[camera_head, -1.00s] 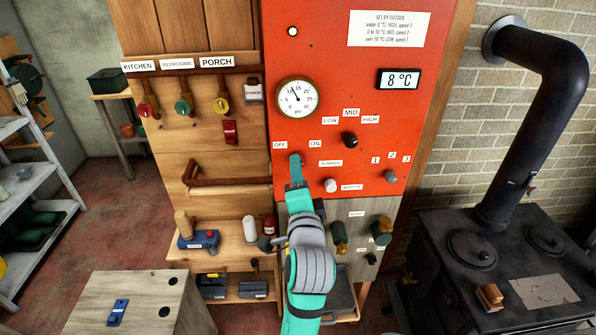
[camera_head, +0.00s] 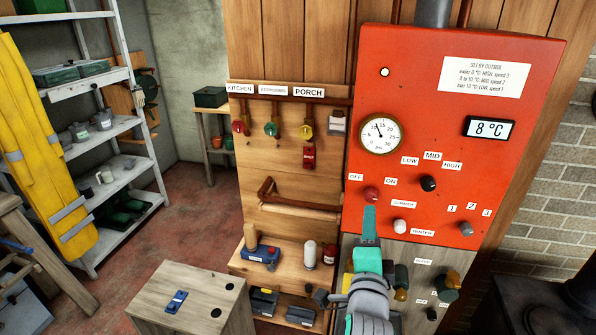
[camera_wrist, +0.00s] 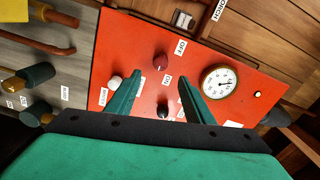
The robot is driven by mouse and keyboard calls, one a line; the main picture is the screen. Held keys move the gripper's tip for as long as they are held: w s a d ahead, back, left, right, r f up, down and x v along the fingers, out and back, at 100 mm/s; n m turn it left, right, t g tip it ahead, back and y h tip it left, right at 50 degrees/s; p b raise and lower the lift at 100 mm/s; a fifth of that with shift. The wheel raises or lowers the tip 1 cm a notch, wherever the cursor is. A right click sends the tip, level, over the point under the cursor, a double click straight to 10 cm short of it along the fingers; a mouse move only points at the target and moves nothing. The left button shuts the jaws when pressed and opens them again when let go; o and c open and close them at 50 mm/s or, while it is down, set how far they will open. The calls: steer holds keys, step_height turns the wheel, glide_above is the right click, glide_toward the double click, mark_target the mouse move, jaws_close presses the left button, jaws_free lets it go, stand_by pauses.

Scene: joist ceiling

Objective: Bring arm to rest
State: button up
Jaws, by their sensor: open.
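My gripper (camera_head: 369,223) is in front of the lower left part of the red panel (camera_head: 440,95), just below the red OFF/ON knob (camera_head: 372,194). In the wrist view its two green fingers (camera_wrist: 158,98) are apart with nothing between them. The red knob (camera_wrist: 160,62) lies beyond the fingertips there, and a gap seems to separate them. The black LOW/MID/HIGH knob (camera_head: 428,183), the white SUMMER/WINTER knob (camera_head: 400,227) and the grey 1-2-3 knob (camera_head: 465,228) sit on the panel. My forearm hides part of the grey board below.
A round gauge (camera_head: 381,135) and an 8 °C display (camera_head: 489,128) are on the panel. Valves hang on the wooden board at left, above a shelf of small items (camera_head: 262,253). A wooden cabinet (camera_head: 190,300) stands front left. A dark stove (camera_head: 530,300) is at right.

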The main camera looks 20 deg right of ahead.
steer(key=s+a+f+n+y, duration=0.2)
steer(key=s+a+f+n, duration=0.15)
steer(key=a+f, duration=0.35)
steer(key=s+a+f+n+t+y, duration=0.1)
steer(key=s+a+f+n, duration=0.3)
steer(key=f, duration=0.5)
steer(key=s+a+f+n+y, duration=0.2)
steer(key=a+f+n, duration=0.4)
steer(key=a+f, duration=0.1)
steer(key=s+a+f+n+y, duration=0.1)
steer(key=s+a+f+n, duration=0.1)
steer(key=s+a, duration=0.3)
steer(key=s+a+f+n+y, duration=0.2)
steer(key=s+a+n, duration=0.1)
steer(key=s, duration=0.7)
steer(key=s+a+f+n+y, duration=0.1)
steer(key=s+a+f+n, duration=0.1)
steer(key=s+a, duration=0.4)
steer(key=shift+s+a+f+n+g+y, duration=0.35)
steer(key=shift+s+n, duration=0.5)
steer(key=shift+s, duration=0.35)
steer(key=shift+r, duration=0.1)
